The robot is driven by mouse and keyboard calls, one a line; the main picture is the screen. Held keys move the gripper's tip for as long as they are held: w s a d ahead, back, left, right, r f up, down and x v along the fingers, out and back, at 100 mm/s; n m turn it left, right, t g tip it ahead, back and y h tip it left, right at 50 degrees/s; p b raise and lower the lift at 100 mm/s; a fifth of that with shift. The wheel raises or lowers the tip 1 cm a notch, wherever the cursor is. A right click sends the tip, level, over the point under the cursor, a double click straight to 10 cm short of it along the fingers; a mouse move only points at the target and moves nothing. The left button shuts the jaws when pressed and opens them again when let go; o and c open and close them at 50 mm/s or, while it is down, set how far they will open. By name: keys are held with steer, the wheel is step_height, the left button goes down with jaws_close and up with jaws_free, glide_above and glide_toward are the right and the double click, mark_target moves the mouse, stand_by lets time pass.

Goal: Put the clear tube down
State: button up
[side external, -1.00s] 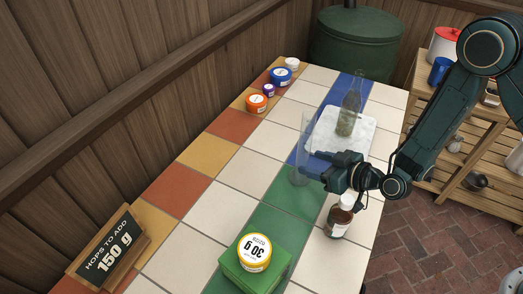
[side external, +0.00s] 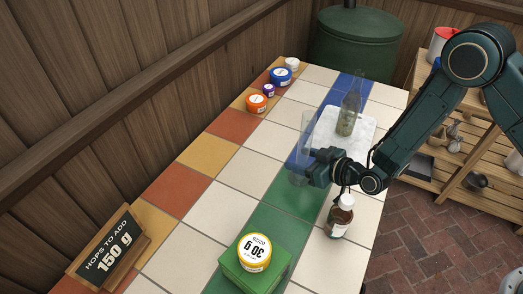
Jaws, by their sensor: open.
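The clear tube (side external: 306,134) stands upright on the tiled table, around the edge between the blue and green tiles. It is see-through and its lower part is partly covered by my gripper. My gripper (side external: 311,168) is open, low at the right side of the tube, with its fingers pointing left at it. I cannot tell whether the fingers touch the tube.
A brown bottle with a white cap (side external: 340,216) stands close in front of my gripper. A glass bottle (side external: 348,115) stands on a white marble slab (side external: 367,128) behind. The pale tiles at left are clear.

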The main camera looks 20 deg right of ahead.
steer(key=shift+c, duration=0.4)
steer(key=c, duration=1.1)
steer(key=shift+o, duration=0.2)
steer(key=shift+r, duration=0.15)
step_height(320, 180, up, 20)
